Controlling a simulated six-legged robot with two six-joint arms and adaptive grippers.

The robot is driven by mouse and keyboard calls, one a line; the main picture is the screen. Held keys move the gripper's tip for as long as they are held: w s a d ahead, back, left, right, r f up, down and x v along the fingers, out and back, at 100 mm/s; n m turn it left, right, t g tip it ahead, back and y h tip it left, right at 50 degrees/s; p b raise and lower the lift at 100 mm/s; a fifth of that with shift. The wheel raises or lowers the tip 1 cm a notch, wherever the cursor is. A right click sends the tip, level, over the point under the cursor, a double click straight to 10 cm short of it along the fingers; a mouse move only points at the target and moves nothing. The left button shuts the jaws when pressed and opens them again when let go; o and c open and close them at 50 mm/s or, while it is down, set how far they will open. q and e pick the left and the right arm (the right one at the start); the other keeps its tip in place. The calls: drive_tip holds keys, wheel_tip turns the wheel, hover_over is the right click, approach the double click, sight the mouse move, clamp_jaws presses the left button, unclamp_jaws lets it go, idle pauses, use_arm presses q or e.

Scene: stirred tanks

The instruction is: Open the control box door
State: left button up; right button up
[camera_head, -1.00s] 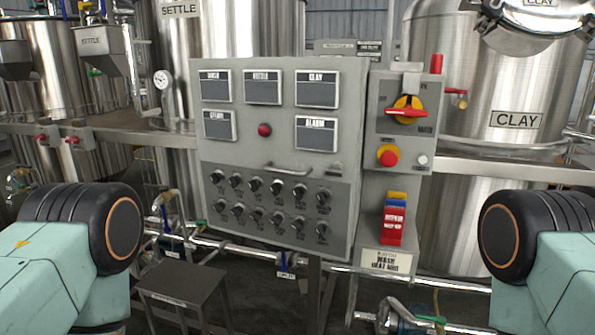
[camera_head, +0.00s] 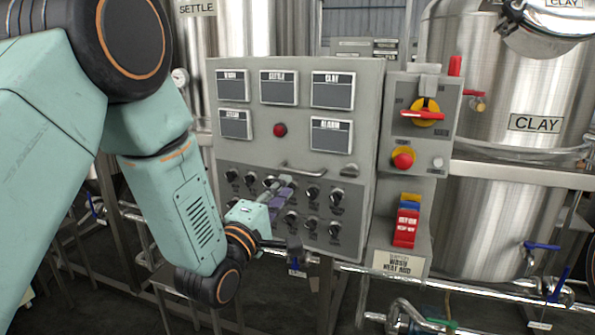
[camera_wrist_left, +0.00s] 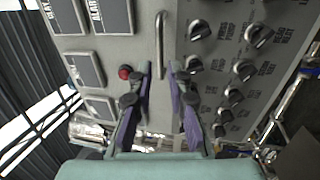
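The grey control box (camera_head: 367,120) stands in the middle of the head view, its front door (camera_head: 302,127) closed. The door carries dark display windows, a red button and rows of black knobs. A metal bar handle (camera_head: 303,172) is on the door, above the knobs; it also shows in the left wrist view (camera_wrist_left: 160,40). My left gripper (camera_head: 283,183) is in front of the knobs, just left of and below the handle. In the left wrist view its purple-padded fingers (camera_wrist_left: 161,70) are apart, with one handle end between the tips; contact cannot be told. My right gripper is out of view.
A side panel with a red-and-yellow rotary switch (camera_head: 423,114) and a red emergency button (camera_head: 403,160) adjoins the box on the right. Steel tanks (camera_head: 510,80) stand behind. Pipes (camera_head: 340,265) run below the box.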

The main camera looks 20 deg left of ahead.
sight(297, 172)
use_arm(q)
drive_tip(key=x, duration=0.7)
drive_tip(key=shift+w+r+b, duration=0.15)
drive_tip(key=shift+w+b, duration=0.1)
drive_tip(key=shift+b, duration=0.15)
drive_tip(key=shift+w, duration=0.1)
drive_tip(key=shift+c, duration=0.4)
clamp_jaws()
